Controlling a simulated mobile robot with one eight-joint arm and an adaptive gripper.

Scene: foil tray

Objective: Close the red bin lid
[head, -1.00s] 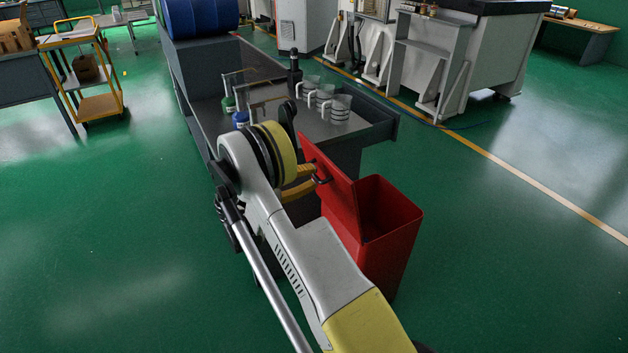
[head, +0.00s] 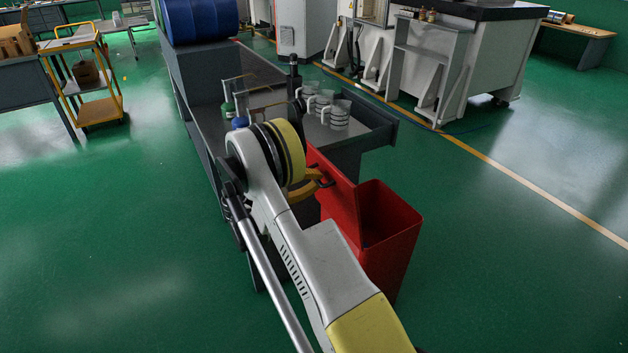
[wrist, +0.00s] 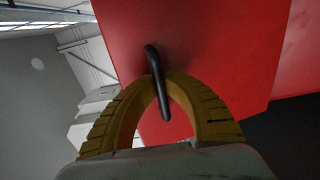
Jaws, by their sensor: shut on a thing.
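The red bin (head: 392,255) stands right of my arm in the head view, its top open and its dark inside visible. Its red lid (head: 340,205) is raised steeply at the bin's left side, with its outer face toward my gripper. My gripper (head: 325,183) has yellow fingers and is at the upper part of the lid. In the wrist view the lid (wrist: 215,60) fills the upper right. There the yellow fingers (wrist: 163,88) close around the black bar handle (wrist: 157,80) on the lid. My arm hides part of the lid's lower left.
A grey workbench (head: 360,135) with beakers (head: 337,115) and bottles on it stands just behind the bin and my arm. A blue drum (head: 200,20) is at its far end. Green floor (head: 500,260) is clear right of the bin.

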